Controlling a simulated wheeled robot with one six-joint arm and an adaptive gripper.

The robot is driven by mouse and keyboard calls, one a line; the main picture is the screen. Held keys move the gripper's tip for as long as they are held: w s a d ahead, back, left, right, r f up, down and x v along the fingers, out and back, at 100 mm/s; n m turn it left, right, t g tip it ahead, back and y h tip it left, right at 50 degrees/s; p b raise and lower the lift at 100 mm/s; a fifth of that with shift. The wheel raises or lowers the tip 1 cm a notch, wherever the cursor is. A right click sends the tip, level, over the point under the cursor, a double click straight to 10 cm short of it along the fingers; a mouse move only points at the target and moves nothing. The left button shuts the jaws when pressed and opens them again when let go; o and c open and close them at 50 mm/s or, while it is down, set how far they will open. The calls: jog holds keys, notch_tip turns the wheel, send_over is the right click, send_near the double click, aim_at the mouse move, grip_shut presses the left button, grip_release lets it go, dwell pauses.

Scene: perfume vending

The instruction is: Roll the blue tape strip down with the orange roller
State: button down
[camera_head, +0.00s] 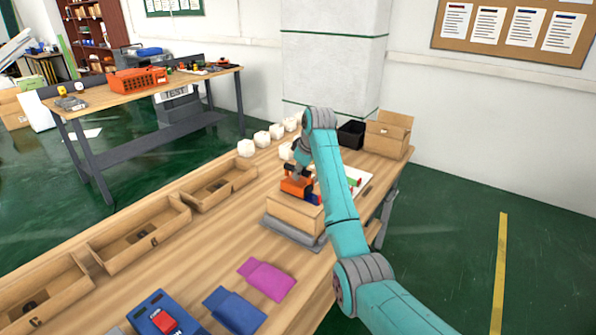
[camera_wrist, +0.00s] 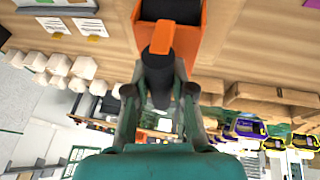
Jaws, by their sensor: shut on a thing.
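The orange roller (camera_head: 297,187) is at the top of a cardboard box (camera_head: 294,213), which sits on a grey base on the table. My gripper (camera_head: 299,172) is just above the box and shut on the roller's dark handle. In the wrist view, the dark handle sits between the fingers of my gripper (camera_wrist: 158,92), with the roller's orange frame (camera_wrist: 187,38) and black drum beyond it. A small blue patch (camera_head: 316,199) shows by the box's right top edge; I cannot tell if it is the tape strip. I cannot tell whether the drum touches the box.
White blocks (camera_head: 262,138) line the table's far edge. Open cardboard trays (camera_head: 140,236) run along the left. Magenta (camera_head: 267,278) and blue (camera_head: 235,311) flat pieces lie in front. A black bin (camera_head: 351,134) and an open carton (camera_head: 388,136) stand at the far right end.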

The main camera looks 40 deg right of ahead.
jog(key=shift+s, duration=0.15)
jog(key=shift+s+d, duration=0.2)
jog(key=shift+s, duration=0.3)
jog(key=shift+s+d+f, duration=0.1)
jog(key=shift+s+d, duration=0.05)
jog(key=shift+s, duration=0.25)
